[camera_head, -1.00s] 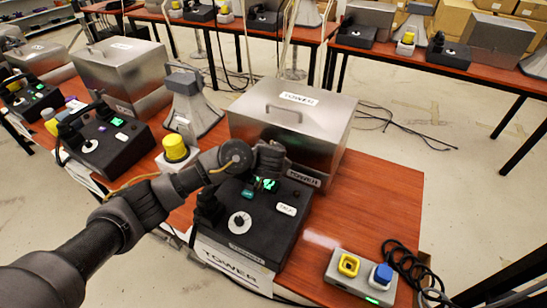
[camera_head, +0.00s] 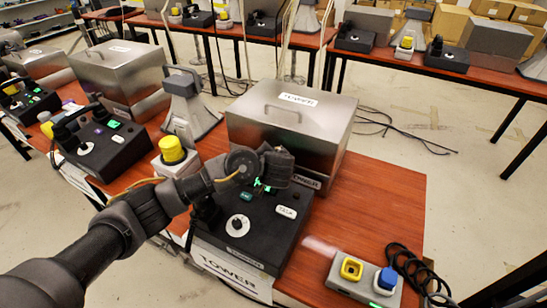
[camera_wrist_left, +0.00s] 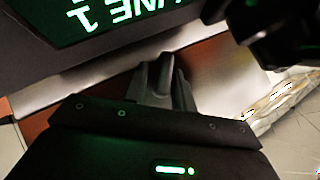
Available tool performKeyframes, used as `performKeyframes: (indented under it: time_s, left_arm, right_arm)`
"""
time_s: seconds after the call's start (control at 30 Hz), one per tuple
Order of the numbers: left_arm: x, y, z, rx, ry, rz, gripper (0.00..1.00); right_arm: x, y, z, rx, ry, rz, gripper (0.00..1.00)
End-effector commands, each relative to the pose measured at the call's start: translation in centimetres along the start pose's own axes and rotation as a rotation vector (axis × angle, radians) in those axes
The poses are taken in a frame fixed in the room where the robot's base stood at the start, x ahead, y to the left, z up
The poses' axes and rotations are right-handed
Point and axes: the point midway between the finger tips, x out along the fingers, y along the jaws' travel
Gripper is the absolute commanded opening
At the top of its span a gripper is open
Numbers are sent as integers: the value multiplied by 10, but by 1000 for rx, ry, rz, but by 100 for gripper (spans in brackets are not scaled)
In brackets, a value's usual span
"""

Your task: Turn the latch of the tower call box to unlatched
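The tower station has a silver metal box (camera_head: 318,118) with a TOWER label and top handle, and a black console (camera_head: 236,238) with a TOWER sign in front. The console carries a white dial (camera_head: 238,226) and a TALK label (camera_head: 286,212). I cannot make out a latch or its position. My left gripper (camera_head: 276,168) is over the console's back edge, close to the silver box front; its fingertips are hidden in the head view. In the left wrist view a green-lit LINE 1 display (camera_wrist_left: 95,22) is very near. My right gripper is not in view.
A yellow-topped button (camera_head: 172,150) and a grey horn (camera_head: 192,110) stand to the left. Bare red table (camera_head: 378,205) lies right of the console.

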Motion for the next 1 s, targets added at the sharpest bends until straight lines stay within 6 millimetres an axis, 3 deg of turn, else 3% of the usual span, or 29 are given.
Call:
performKeyframes:
  time_s: [0.33, 0.47, 0.8, 1.0]
  left_arm:
    - [0, -1, 0, -1, 0, -1, 36]
    - [-10, 0, -1, -2, 1, 1, 36]
    - [-75, 1, -1, -3, 3, 3, 36]
    - [-101, 0, 0, -2, 2, 1, 36]
  right_arm:
    - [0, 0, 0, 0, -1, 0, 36]
    - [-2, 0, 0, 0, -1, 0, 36]
    - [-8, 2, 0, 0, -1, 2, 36]
    - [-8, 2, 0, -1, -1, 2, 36]
